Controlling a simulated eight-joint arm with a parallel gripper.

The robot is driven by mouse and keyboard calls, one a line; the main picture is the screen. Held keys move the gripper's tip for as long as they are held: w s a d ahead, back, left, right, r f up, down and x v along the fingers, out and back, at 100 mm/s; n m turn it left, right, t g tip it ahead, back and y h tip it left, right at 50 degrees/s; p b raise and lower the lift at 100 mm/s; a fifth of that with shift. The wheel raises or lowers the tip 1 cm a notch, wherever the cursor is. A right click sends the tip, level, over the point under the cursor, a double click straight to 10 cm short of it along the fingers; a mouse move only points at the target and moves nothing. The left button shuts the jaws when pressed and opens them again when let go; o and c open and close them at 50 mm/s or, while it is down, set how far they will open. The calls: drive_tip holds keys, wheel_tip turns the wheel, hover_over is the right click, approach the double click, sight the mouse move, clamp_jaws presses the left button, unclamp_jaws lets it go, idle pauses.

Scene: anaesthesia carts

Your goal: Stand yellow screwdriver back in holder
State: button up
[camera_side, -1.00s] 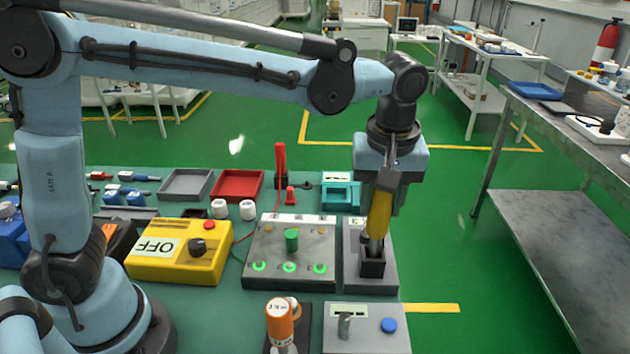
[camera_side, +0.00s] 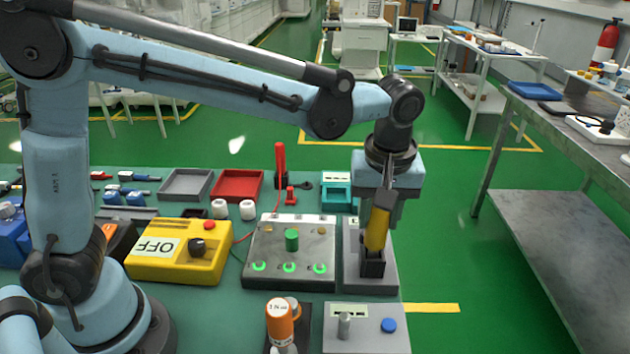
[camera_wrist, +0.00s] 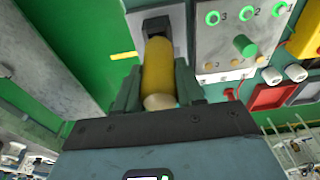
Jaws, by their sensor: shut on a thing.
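The yellow screwdriver (camera_side: 377,229) is held in my gripper (camera_side: 384,200), with its lower end down at the black holder (camera_side: 372,263) on a grey plate (camera_side: 370,282). It leans slightly in the side view. My gripper is shut on the upper part of the yellow handle. In the wrist view the handle (camera_wrist: 158,72) lies between both fingers of my gripper (camera_wrist: 160,92), and the dark holder (camera_wrist: 156,26) shows past its far end. The shaft is hidden, so how deep it sits in the holder cannot be told exactly.
A grey panel (camera_side: 262,234) with green lights stands just left of the holder plate. A yellow box marked OFF (camera_side: 170,262) is further left. An orange-topped item (camera_side: 280,318) and a panel with a blue button (camera_side: 388,325) are in front. Red (camera_side: 237,186) and grey trays lie behind.

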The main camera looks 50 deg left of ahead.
drive_tip(key=shift+f, duration=0.2)
drive_tip(key=o, duration=1.1)
